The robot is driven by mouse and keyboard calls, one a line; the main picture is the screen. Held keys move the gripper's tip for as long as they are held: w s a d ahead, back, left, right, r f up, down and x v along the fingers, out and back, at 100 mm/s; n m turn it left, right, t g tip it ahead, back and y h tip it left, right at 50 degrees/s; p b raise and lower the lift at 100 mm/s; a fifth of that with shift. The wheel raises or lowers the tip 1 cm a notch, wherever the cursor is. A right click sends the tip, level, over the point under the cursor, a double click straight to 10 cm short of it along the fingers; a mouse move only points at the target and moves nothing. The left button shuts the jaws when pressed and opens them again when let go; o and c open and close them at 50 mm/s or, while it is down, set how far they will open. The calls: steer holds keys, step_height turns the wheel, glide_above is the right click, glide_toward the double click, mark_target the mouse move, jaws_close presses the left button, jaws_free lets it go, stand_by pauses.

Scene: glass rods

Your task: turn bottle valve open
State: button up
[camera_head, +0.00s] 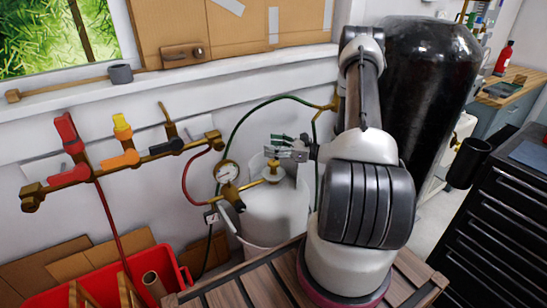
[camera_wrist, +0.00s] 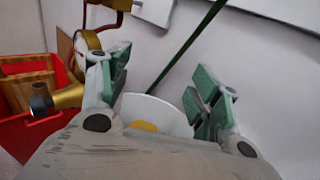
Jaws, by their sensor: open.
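The white gas bottle (camera_head: 275,212) stands upright by the wall in the head view, left of my arm. Its brass valve (camera_head: 272,172) sits on top, with the regulator and round gauge (camera_head: 227,172) to its left. My gripper (camera_head: 284,145) is just above the valve, open and empty, with green finger pads. In the wrist view my gripper (camera_wrist: 163,76) has its two fingers spread apart. Between them show the white bottle top (camera_wrist: 160,108) and a yellow-brass toothed part of the valve (camera_wrist: 143,126), partly hidden by the gripper body. I see no contact with the valve.
A brass manifold (camera_head: 130,158) with red, orange and black handles is on the wall at left. A green hose (camera_head: 245,120) runs behind the bottle. A red crate (camera_head: 90,285) is at lower left. A large black cylinder (camera_head: 430,85) stands right, behind my arm.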

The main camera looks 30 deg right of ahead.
steer(key=shift+r, duration=0.9)
